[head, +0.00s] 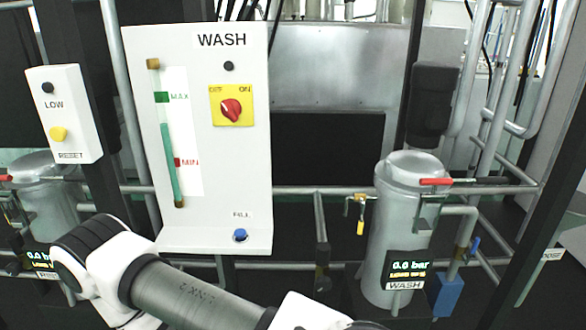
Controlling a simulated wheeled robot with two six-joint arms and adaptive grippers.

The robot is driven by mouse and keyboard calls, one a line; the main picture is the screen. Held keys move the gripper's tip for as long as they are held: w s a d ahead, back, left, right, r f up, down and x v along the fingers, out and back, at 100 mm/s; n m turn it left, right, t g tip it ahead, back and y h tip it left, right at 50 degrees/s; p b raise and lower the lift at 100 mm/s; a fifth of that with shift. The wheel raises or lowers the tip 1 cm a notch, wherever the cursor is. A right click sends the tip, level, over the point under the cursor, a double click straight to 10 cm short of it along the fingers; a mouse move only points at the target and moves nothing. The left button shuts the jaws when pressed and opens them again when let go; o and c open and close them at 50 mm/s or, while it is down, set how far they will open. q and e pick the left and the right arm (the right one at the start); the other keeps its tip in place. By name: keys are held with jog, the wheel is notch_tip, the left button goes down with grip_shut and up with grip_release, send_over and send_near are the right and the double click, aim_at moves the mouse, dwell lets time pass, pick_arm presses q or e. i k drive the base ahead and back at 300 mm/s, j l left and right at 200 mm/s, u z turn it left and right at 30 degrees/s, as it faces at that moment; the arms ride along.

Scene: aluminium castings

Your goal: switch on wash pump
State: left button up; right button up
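The white WASH panel (213,220) stands at centre left. On it is a red rotary knob (231,109) on a yellow plate (218,92) marked OFF and ON. The knob appears turned diagonally toward the OFF side, but its exact setting is hard to read. A dark round lamp (229,66) sits above it. A sight tube (168,150) shows teal liquid between the MAX and MIN marks. A blue FILL button (240,235) is on the lower ledge. The WASH display (405,264) reads 0.0 bar. One of my arms crosses the bottom; neither gripper shows.
A white LOW/RESET box (62,115) with a yellow button is at left. A silver canister (403,215) with a red-handled valve (437,181) stands at right. The space before the knob looks clear.

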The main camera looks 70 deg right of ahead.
aim_at(231, 108)
jog(key=z, duration=1.75)
